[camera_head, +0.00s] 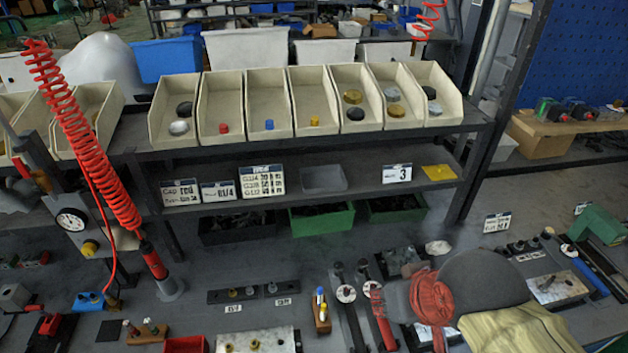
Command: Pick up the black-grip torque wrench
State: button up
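A long tool with a black lower bar (353,325) lies at the bottom centre of the bench, with a round white part (346,294) near its upper end. It looks like the black-grip torque wrench. A similar tool with a red grip (382,322) lies close beside it on the right. The lower ends of both run towards the bottom edge. Another pair lies at the far right, one with a blue grip (591,278) and one dark; I cannot tell whether the dark one also has a black grip. My gripper is not in view.
A large dark grey rounded shape (485,287) with a red part (432,299) and khaki cloth (520,332) covers the bench right of the red-grip tool. A small wooden holder (322,318) stands left of the black bar. A coiled red hose (90,140) hangs at left. Cream bins (222,100) line the shelf.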

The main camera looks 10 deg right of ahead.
aim_at(339, 268)
jog(key=u, duration=1.4)
jog(key=z, duration=1.4)
jog(key=j+z, duration=0.25)
jog(key=z, duration=0.15)
jog(key=k+j+z, duration=0.1)
jog(key=j+z, duration=0.25)
jog(key=k+j+z, duration=0.1)
jog(key=z, duration=0.3)
